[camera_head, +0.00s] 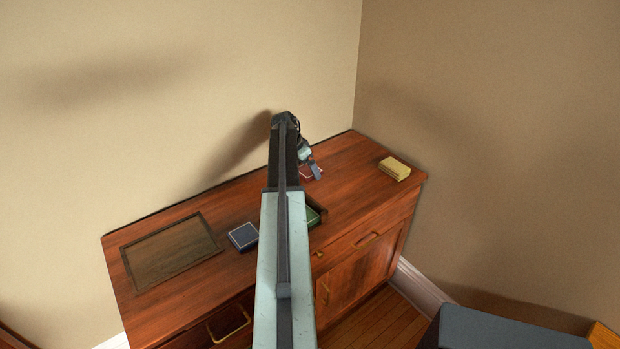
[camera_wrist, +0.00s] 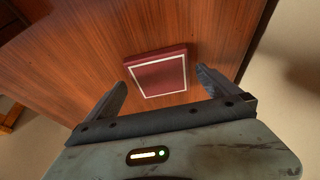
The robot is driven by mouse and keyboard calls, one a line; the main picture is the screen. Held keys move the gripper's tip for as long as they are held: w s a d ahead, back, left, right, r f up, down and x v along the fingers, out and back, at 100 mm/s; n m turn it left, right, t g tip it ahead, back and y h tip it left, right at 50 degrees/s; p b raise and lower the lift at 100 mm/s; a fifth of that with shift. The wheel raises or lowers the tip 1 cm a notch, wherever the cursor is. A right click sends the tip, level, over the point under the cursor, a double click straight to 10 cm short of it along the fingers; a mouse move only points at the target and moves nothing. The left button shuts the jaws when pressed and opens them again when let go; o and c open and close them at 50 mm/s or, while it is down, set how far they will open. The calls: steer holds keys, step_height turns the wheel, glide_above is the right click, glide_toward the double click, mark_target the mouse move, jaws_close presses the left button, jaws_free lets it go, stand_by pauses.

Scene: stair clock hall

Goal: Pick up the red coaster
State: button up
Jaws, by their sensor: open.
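The red coaster (camera_wrist: 160,75) is a square, dark red piece with a thin pale border line, lying on the wooden cabinet top. In the wrist view it sits ahead of my open gripper (camera_wrist: 163,88), roughly between the lines of the two fingers; I cannot tell how high the fingers are above it. In the head view my gripper (camera_head: 311,170) is over the back part of the cabinet, and only a reddish edge of the coaster (camera_head: 305,174) shows beside and under it. My arm hides part of the cabinet's middle.
The wooden cabinet top (camera_head: 345,185) also bears a yellow block (camera_head: 394,168) at right, a dark blue square (camera_head: 243,236), a green item (camera_head: 312,216) in a small wooden tray partly behind my arm, and a framed dark panel (camera_head: 170,250) at left. Walls stand behind and to the right.

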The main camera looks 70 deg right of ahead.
steer(key=shift+s+d+f, duration=0.1)
steer(key=shift+f, duration=0.15)
steer(key=c, duration=1.5)
steer(key=shift+r+p, duration=0.1)
steer(key=shift+p, duration=0.2)
